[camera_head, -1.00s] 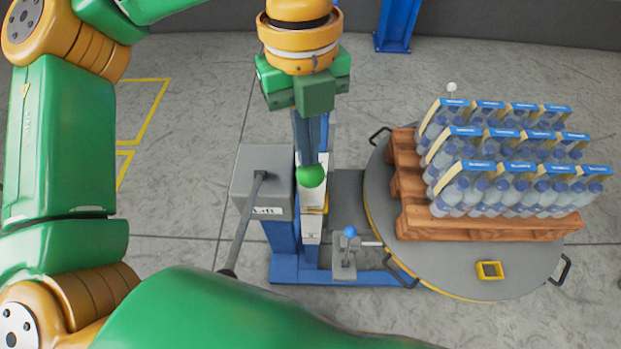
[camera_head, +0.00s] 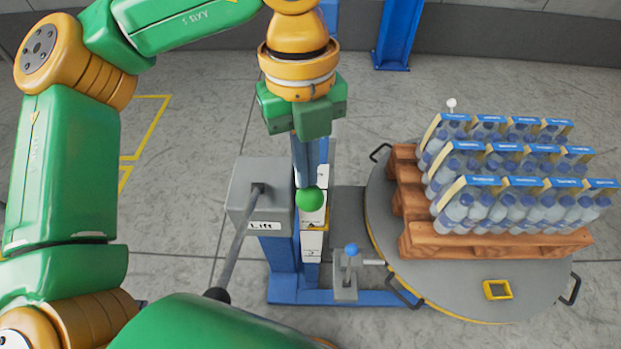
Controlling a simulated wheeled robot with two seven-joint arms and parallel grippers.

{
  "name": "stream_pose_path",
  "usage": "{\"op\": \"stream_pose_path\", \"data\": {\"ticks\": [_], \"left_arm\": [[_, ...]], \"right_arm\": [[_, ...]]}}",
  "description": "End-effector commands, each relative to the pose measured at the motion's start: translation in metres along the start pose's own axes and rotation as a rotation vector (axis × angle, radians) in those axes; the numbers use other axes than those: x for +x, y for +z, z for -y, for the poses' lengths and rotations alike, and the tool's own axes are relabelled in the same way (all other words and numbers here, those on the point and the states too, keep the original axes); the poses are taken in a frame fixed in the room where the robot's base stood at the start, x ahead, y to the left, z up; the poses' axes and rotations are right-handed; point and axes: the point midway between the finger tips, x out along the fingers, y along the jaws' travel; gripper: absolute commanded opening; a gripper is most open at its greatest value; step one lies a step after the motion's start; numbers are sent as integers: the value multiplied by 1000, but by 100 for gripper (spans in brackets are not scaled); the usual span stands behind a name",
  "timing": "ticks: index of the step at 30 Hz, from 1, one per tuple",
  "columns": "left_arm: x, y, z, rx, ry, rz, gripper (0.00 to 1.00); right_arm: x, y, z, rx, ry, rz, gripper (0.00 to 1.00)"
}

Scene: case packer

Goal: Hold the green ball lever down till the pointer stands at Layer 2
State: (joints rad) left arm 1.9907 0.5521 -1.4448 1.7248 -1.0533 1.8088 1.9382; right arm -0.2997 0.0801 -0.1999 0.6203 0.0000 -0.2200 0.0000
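The green ball (camera_head: 310,199) of the lever shows in the head view, in front of a white label plate (camera_head: 312,247) on a blue post. The plate's marks are too small to read, and I cannot make out the pointer. My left gripper (camera_head: 310,183) points down from above. Its fingers look closed together, with their tips at the top of the ball. The ball is not visibly between them. The lever's arm is hidden behind the ball and fingers. My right gripper is not in view.
Left of the post is a grey box (camera_head: 248,205) marked "Lift", with a long black-knobbed lever (camera_head: 236,250). A small blue-ball lever (camera_head: 351,250) stands right of the post. Farther right, a round turntable (camera_head: 440,275) carries a wooden pallet (camera_head: 480,243) with bottle packs (camera_head: 510,205).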

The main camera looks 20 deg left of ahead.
Motion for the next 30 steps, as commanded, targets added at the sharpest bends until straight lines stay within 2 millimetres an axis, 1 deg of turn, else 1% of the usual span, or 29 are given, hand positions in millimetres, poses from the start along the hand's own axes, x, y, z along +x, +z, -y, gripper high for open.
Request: {"op": "stream_pose_path", "data": {"ticks": [1,3,6,13,16,17,23,25,27,30], "left_arm": [[-8,6,0,-6,-1,-2,0],[-12,16,0,-5,0,-3,0],[-13,23,0,-3,1,-1,0],[-11,24,0,-2,1,0,0],[-16,24,0,-4,-2,1,0],[-20,24,0,-4,-1,2,0],[-57,23,0,-3,-4,2,0],[-71,22,0,-3,0,2,0],[-78,23,0,-3,-1,2,0],[-83,22,-1,-3,-1,0,0]], "right_arm": [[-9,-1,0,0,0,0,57],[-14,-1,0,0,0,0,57],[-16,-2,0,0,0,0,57],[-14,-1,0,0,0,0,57],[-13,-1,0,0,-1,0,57],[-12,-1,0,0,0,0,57],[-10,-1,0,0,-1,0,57],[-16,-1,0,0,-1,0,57],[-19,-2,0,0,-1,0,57],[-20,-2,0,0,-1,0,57]]}}
